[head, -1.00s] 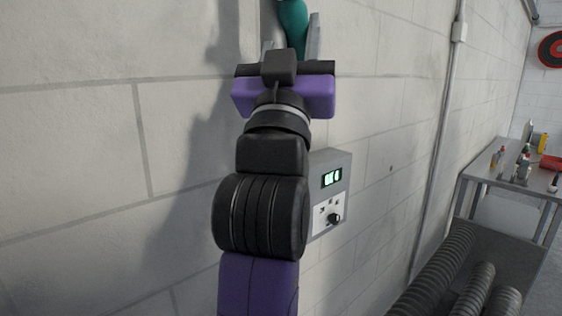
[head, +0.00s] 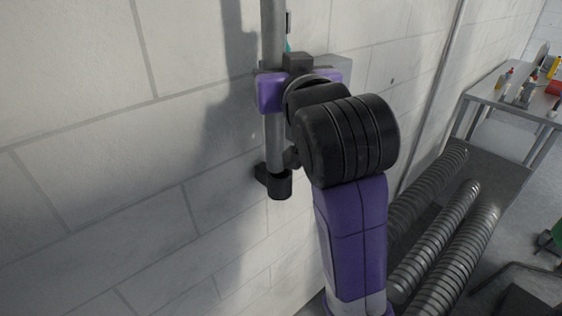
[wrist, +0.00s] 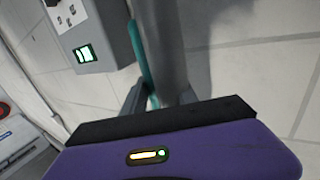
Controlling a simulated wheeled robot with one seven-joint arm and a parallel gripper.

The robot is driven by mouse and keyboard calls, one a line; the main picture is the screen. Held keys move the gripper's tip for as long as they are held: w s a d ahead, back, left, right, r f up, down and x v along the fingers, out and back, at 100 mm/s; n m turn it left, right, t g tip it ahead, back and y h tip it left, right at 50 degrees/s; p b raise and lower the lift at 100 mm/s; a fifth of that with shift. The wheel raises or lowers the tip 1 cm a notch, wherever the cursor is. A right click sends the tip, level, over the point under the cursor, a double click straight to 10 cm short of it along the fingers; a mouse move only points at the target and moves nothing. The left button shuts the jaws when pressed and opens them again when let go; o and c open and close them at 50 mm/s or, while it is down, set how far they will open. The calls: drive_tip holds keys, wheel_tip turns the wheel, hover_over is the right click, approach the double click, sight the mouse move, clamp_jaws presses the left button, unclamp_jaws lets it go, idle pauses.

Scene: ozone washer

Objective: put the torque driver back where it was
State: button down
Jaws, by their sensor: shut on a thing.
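The torque driver is the teal piece that shows as a strip (wrist: 142,52) in the wrist view, running up from between my fingers. My gripper (wrist: 160,98) is shut on it. In the head view only a thin teal bit (head: 288,45) of it shows, just behind the purple body of my gripper (head: 298,62). My fingertips are hidden there by my own wrist. A thick grey post (head: 274,140) stands right beside the gripper and also shows close by the driver in the wrist view (wrist: 172,40). I cannot tell whether driver and post touch.
A black fitting (head: 275,184) sits at the post's lower end, by the block wall (head: 90,110). A grey wall box with a lit display (wrist: 100,45) is close to the fingers. Ribbed hoses (head: 440,235) and a metal bench (head: 505,100) are at right.

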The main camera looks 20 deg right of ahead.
wheel_tip(320, 180, down, 19)
drive_tip(key=shift+r+p, duration=0.15)
drive_tip(key=shift+p, duration=0.2)
drive_tip(key=c, duration=1)
unclamp_jaws()
drive_tip(key=shift+f, duration=0.2)
drive_tip(key=shift+o, duration=0.2)
drive_tip(key=shift+r, duration=0.3)
drive_tip(key=s+a+b, duration=0.2)
drive_tip(key=s, duration=1)
drive_tip(key=shift+b, duration=0.3)
